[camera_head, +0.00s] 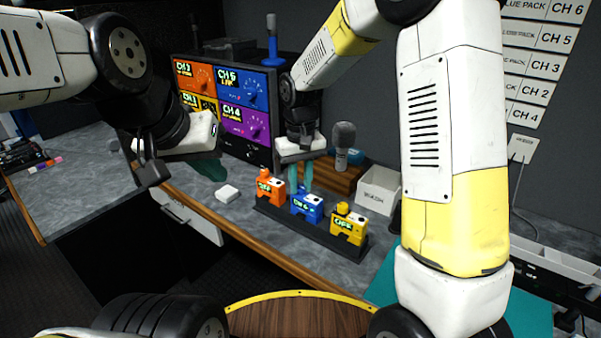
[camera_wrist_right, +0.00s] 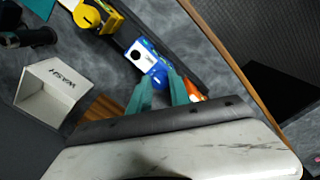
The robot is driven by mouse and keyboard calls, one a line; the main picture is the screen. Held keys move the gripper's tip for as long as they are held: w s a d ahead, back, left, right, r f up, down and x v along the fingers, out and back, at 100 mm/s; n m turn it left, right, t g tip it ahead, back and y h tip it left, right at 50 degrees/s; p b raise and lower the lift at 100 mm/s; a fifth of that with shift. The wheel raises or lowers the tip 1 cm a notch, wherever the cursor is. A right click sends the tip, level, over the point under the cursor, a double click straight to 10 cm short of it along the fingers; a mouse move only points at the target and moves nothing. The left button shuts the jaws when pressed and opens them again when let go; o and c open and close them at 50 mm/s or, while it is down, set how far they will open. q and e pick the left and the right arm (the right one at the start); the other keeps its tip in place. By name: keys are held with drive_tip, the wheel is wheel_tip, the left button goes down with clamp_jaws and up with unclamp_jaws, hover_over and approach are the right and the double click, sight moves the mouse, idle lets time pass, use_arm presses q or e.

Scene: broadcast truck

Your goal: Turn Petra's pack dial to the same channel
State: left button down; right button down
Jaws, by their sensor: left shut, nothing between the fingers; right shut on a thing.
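A dark rack (camera_head: 291,226) on the desk holds an orange pack (camera_head: 270,188), a blue pack (camera_head: 307,206) and a yellow pack (camera_head: 348,228), each with a display and a knob on top. The yellow display seems to read OFF; the blue one is too small to read surely. I cannot tell which pack is Petra's. My right gripper (camera_head: 300,177) points down over the blue pack, its teal fingers shut on the blue dial (camera_wrist_right: 158,74). The right wrist view shows the blue pack (camera_wrist_right: 137,55) beside the fingers. My left gripper (camera_head: 210,168) is shut and empty, left of the rack.
A monitor (camera_head: 228,112) behind shows orange, blue, yellow and purple channel panels. A microphone (camera_head: 343,142), a white WASH box (camera_head: 379,190) and a small white block (camera_head: 227,193) stand near the rack. Wall labels (camera_head: 540,62) list packs and channels. The desk's front edge is close.

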sight(301, 187)
idle(0.4)
drive_tip(key=c, duration=1.2)
unclamp_jaws()
wheel_tip(301, 187, up, 8)
drive_tip(key=shift+f, duration=0.25)
drive_tip(key=shift+r, duration=0.15)
